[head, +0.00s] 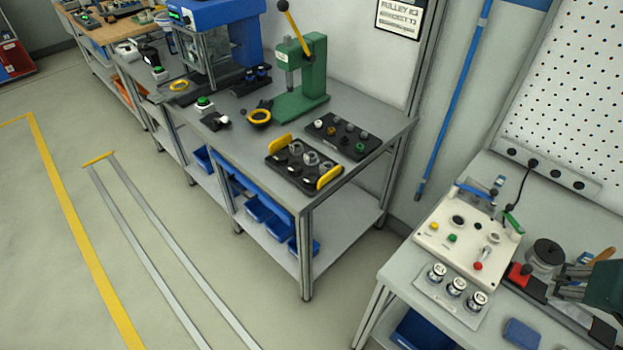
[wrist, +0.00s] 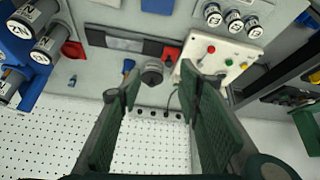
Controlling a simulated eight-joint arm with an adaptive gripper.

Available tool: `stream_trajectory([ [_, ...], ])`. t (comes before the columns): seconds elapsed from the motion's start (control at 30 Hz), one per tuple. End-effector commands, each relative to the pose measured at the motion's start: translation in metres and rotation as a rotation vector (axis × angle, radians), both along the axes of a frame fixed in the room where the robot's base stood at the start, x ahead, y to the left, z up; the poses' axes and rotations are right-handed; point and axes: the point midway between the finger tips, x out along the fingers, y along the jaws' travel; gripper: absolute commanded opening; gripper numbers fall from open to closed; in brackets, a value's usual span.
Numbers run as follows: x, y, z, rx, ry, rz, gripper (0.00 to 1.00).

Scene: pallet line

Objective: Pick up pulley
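My gripper (head: 575,283) is at the right edge in the head view, over the right bench. In the wrist view my gripper (wrist: 155,92) is open, with its two green-padded fingers wide apart and nothing held between them. A black tray with yellow handles (head: 328,178) stands on the left workbench and holds several small round silver and black parts (head: 311,158). Some may be pulleys, but they are too small to tell. My gripper is well away from this tray. A sign reading "PULLEY" (head: 400,17) hangs on the wall behind.
A flat dark tray (head: 343,136) of small parts and a green press (head: 302,80) stand on the left workbench. The right bench holds a white control panel (head: 466,238), several silver-capped cylinders (head: 456,287) and a dark round part (head: 547,254). Floor lies between the benches.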

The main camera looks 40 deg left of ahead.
Motion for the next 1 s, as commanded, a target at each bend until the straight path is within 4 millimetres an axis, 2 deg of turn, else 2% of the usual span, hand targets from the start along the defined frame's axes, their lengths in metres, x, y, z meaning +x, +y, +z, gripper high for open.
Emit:
stream_trajectory([
  [0.2,0.027,0.037,0.017,-0.024,0.036,0.096,0.35],
  [0.5,0.061,0.092,0.03,-0.058,0.083,0.226,0.35],
  [1.0,0.105,0.199,0.036,-0.121,0.157,0.447,0.35],
])
